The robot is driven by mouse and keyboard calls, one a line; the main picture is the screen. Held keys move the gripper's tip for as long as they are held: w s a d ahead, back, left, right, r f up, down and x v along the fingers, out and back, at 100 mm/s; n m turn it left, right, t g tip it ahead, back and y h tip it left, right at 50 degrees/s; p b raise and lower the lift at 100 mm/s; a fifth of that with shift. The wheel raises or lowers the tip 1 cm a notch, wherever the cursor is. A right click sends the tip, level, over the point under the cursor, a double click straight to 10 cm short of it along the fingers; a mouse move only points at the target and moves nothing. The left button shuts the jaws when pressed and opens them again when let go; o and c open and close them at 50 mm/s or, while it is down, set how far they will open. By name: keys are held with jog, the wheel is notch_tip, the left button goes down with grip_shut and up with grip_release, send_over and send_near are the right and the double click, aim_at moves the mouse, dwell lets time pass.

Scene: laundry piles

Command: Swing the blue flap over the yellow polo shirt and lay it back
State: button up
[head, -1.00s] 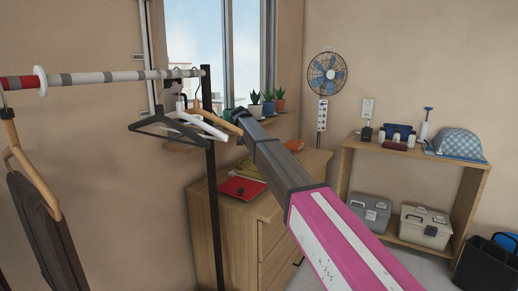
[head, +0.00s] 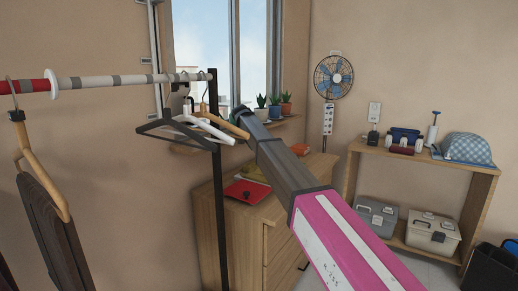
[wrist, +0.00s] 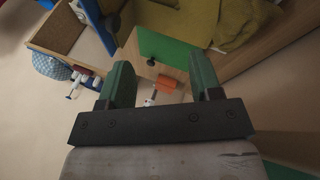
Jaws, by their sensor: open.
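A mustard-yellow cloth, likely the polo shirt (wrist: 243,20), lies crumpled at the upper right of the wrist view. In the head view a small yellow patch (head: 256,173) shows on the dresser top, partly behind my arm. A blue strip (wrist: 91,12) shows at the top left of the wrist view; I cannot tell whether it is the flap. A flat green piece (wrist: 166,46) lies beside the yellow cloth. My gripper (wrist: 163,84) has green fingers, apart and empty, with the cloth beyond them and not touching. In the head view its fingers are hidden.
The wooden dresser (head: 241,222) also bears a red folded item (head: 245,192) and an orange thing (head: 300,149). A clothes rack with hangers (head: 185,131) stands close on its left. Potted plants (head: 274,108) line the sill. A shelf (head: 473,190) stands at right.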

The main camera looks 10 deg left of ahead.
jog(key=v, duration=0.9)
dwell(0.6)
